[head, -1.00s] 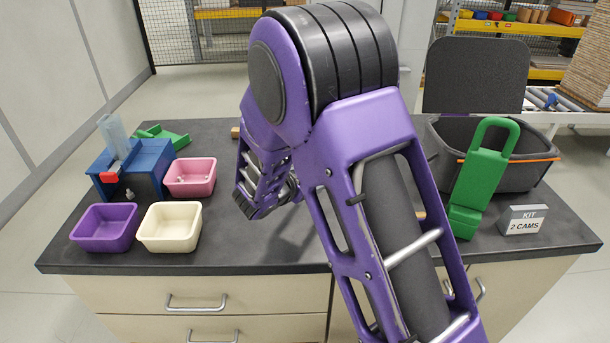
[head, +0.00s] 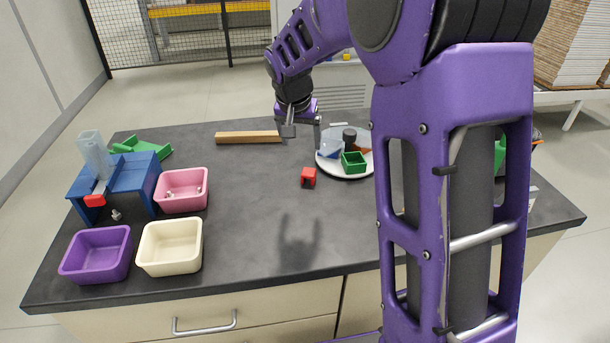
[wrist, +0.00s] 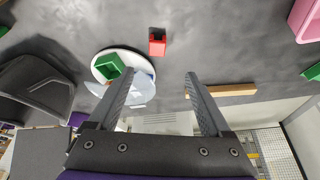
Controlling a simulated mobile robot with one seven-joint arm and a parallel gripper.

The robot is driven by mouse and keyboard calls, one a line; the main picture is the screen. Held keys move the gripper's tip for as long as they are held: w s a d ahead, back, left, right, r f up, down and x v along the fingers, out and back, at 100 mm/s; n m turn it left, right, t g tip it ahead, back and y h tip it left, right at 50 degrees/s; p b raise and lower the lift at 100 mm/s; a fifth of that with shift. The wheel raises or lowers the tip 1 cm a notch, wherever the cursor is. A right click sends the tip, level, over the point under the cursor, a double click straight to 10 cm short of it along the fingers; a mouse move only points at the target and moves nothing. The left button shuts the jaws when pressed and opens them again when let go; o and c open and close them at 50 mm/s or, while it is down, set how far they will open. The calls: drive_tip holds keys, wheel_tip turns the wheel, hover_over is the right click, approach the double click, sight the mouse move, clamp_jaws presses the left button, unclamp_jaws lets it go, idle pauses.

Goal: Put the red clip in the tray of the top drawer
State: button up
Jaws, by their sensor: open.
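The red clip (head: 308,177) is a small red block lying on the dark worktop near its middle, left of the white plate. In the wrist view the red clip (wrist: 157,41) lies beyond the fingertips. My gripper (head: 301,134) hangs above the worktop behind the clip, fingers apart and empty. It also shows open in the wrist view (wrist: 162,76). The top drawer (head: 205,321) is at the front left of the bench, with a silver handle; it is closed. Its inside and any tray in it are hidden.
A white plate (head: 325,168) holds a green box (head: 354,162) and other parts. A wooden strip (head: 248,137) lies at the back. Purple (head: 97,255), cream (head: 170,246) and pink (head: 182,190) bins and a blue fixture (head: 118,182) stand left. The front middle is clear.

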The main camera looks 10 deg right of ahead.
drive_tip(key=b, duration=0.1)
approach(308, 173)
drive_tip(key=x, duration=0.4)
drive_tip(key=shift+w+a+f, duration=0.1)
drive_tip(key=shift+a+f, duration=0.05)
drive_tip(key=shift+f, duration=0.15)
drive_tip(key=shift+d+b+x, duration=0.1)
drive_tip(key=shift+b+x, duration=0.1)
drive_tip(key=shift+x, duration=1.15)
drive_tip(key=shift+d+b+x, duration=0.15)
drive_tip(key=shift+x, duration=1.2)
drive_tip(key=shift+r, duration=0.1)
clamp_jaws()
